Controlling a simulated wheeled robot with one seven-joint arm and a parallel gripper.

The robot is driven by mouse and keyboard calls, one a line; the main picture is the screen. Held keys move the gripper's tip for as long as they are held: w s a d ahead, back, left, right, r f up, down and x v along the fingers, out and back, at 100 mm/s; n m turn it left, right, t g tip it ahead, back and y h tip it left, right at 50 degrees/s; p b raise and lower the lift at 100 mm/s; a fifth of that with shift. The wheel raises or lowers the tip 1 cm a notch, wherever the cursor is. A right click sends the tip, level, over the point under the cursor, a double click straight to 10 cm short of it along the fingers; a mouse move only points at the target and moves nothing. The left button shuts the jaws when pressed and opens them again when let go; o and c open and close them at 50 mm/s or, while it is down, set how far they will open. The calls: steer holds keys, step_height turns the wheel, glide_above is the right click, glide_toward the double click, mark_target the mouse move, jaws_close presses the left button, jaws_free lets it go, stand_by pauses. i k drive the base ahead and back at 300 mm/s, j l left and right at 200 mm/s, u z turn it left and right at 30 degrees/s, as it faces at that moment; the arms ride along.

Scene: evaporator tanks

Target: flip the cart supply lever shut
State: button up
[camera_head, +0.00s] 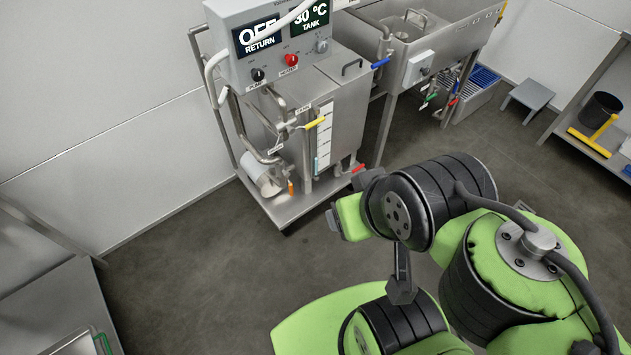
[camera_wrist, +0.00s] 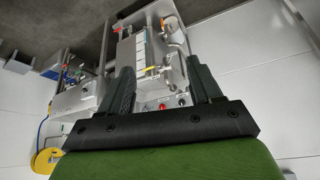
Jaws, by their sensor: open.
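The steel cart (camera_head: 300,205) carries a tank, pipes and a control box (camera_head: 275,55) reading OFF RETURN and 30 °C TANK. A yellow lever (camera_head: 316,122) sits on the pipework beside the level scale, sticking out to the right. An orange lever (camera_head: 290,187) hangs downward near the pump, and a red lever (camera_head: 358,168) is low at the right. Their tags are too small to read, so I cannot tell which is the supply lever. In the wrist view, my gripper (camera_wrist: 162,76) is open and empty, with the cart and yellow lever (camera_wrist: 151,71) beyond its fingers.
A steel sink unit (camera_head: 440,45) with a blue lever (camera_head: 380,63) stands behind the cart. A grey stool (camera_head: 528,95) and a shelf with a black bucket (camera_head: 600,108) are at the right. Open floor (camera_head: 190,250) lies left of my arm.

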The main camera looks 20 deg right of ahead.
mark_target(287, 175)
steer(key=i+j+u, duration=0.45)
steer(key=u, duration=0.25)
steer(key=i+u, duration=0.35)
steer(key=i+j, duration=0.05)
